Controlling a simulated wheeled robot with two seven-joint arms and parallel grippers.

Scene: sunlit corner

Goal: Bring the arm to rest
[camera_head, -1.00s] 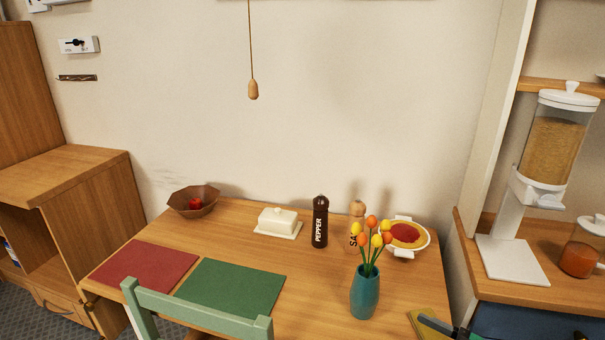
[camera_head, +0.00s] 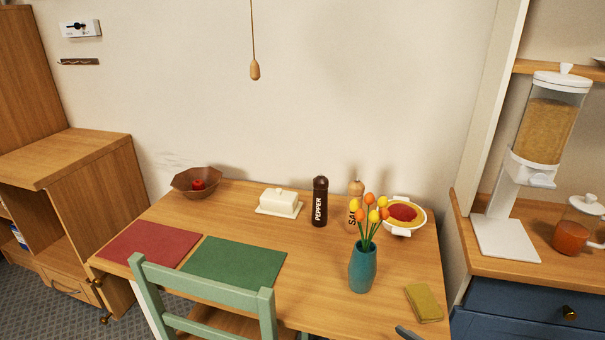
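A small dark grey tip (camera_head: 407,332), which looks like part of my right gripper, shows at the bottom edge below the yellow-green cloth. The rest of it is cut off by the frame, so its opening cannot be told. My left gripper is out of view. The wooden table (camera_head: 320,265) below me holds a teal vase (camera_head: 362,268) with orange and yellow tulips, a dark pepper mill (camera_head: 320,202), a salt mill (camera_head: 356,188) partly behind the tulips, a white butter dish (camera_head: 279,200), and the folded cloth (camera_head: 424,303).
A wooden bowl with a red apple (camera_head: 197,184) and a white dish of red food (camera_head: 404,214) stand at the back. Red (camera_head: 150,244) and green (camera_head: 234,263) mats lie at the front left, near a green chair (camera_head: 205,290). A cereal dispenser (camera_head: 545,125) stands right.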

